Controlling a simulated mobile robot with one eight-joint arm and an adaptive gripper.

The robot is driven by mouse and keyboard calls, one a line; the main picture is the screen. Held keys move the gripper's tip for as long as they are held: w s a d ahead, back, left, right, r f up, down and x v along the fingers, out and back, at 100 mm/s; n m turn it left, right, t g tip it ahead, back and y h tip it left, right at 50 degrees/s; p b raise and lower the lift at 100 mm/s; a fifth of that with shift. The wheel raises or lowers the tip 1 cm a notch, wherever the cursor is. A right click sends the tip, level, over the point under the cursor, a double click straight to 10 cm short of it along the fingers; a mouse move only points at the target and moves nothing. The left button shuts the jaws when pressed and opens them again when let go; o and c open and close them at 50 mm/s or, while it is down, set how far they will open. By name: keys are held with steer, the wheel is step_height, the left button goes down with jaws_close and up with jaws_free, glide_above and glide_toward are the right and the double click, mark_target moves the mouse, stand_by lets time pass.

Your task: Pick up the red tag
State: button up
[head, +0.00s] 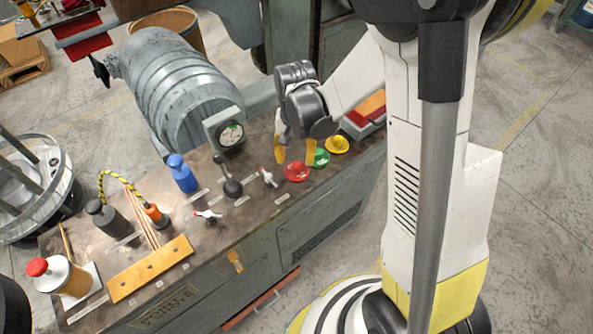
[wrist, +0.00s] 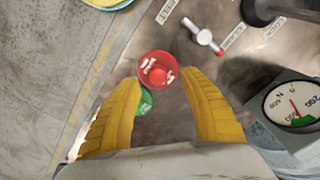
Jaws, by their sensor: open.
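The red tag (head: 297,171) is a round red disc with a raised centre and white marks, lying on the bench top near its front edge. It also shows in the wrist view (wrist: 158,62), at the tips of the fingers. My gripper (head: 296,156) is open above the red tag, its yellow fingers pointing down. In the wrist view the fingers (wrist: 160,80) stand apart on either side of the tag's near part. I cannot tell the height between fingertips and tag. Nothing is held.
A green disc (head: 320,157) lies right beside the red tag, and a yellow one (head: 337,144) beyond it. A white lever with a red tip (head: 268,177) stands left. A dial gauge (head: 231,134) and a black knobbed lever (head: 232,187) stand further left.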

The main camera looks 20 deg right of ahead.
mark_target(297, 165)
steer(key=f+b, duration=0.1)
steer(key=f, duration=0.1)
steer(key=f+b, duration=0.1)
steer(key=f, duration=0.1)
steer(key=shift+d+f, duration=0.2)
steer(key=shift+f, duration=0.1)
steer(key=shift+r, duration=0.1)
jaws_close()
step_height(297, 165, up, 4)
steer(key=shift+r+p, duration=0.1)
steer(key=shift+p, duration=1.05)
steer(key=s+d+r+p, duration=0.45)
steer(key=d+r, duration=0.25)
steer(key=d, duration=0.3)
step_height(297, 165, up, 10)
steer(key=p, duration=0.7)
steer(key=shift+s+d, duration=0.25)
